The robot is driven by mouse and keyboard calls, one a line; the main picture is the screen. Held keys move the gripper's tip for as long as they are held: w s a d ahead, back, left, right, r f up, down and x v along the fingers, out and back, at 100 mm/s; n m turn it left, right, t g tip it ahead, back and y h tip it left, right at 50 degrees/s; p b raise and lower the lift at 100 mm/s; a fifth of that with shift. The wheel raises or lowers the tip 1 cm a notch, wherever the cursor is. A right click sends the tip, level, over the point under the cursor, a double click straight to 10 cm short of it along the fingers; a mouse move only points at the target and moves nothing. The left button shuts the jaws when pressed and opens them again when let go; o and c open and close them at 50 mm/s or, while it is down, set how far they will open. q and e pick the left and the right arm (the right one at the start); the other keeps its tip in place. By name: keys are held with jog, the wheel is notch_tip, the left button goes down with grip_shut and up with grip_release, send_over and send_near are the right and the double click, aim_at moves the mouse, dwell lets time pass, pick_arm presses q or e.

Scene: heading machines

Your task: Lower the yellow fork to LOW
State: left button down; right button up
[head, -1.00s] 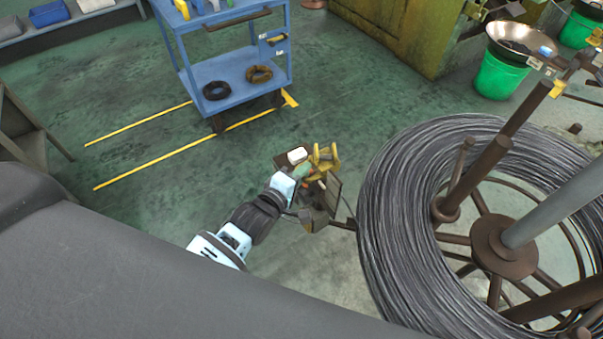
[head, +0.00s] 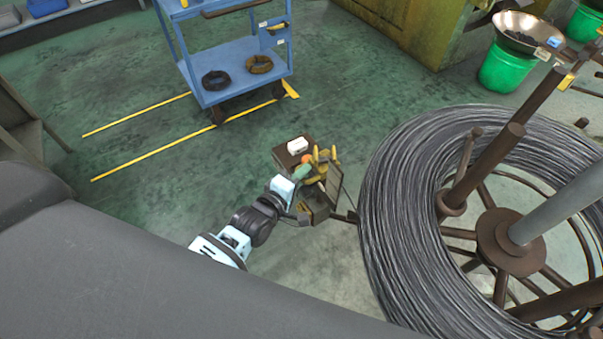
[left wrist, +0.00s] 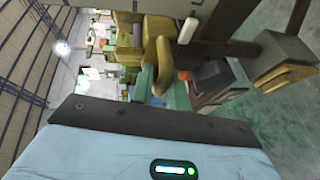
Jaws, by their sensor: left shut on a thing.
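The yellow fork (head: 323,160) stands on a small dark device beside the large wire coil, with two prongs pointing up in the head view. In the left wrist view a yellow part of it (left wrist: 158,48) lies just beyond my fingers. My left gripper (head: 302,172) is at the device, with its greenish fingers shut on a yellow part, seemingly the fork. The fingers also show in the left wrist view (left wrist: 160,88). They hide the exact contact. I cannot read any LOW mark. My right gripper is not in view.
The wire coil (head: 405,210) on its brown reel stands close to the right. A brown box with a white piece (head: 297,145) sits just behind the gripper. A dark plate (head: 334,181) is beside the fork. A blue cart (head: 235,70) stands farther back; green floor lies between.

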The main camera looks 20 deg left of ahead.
pick_arm(q)
jog(key=c, duration=1.5)
grip_release()
jog(key=shift+s+f, duration=0.2)
jog(key=shift+f, duration=0.45)
jog(key=shift+r, duration=0.1)
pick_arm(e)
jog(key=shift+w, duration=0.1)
pick_arm(q)
jog(key=shift+p+v, duration=0.3)
jog(key=shift+v, duration=3.6)
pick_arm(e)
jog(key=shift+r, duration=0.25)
pick_arm(q)
jog(key=shift+r, duration=0.1)
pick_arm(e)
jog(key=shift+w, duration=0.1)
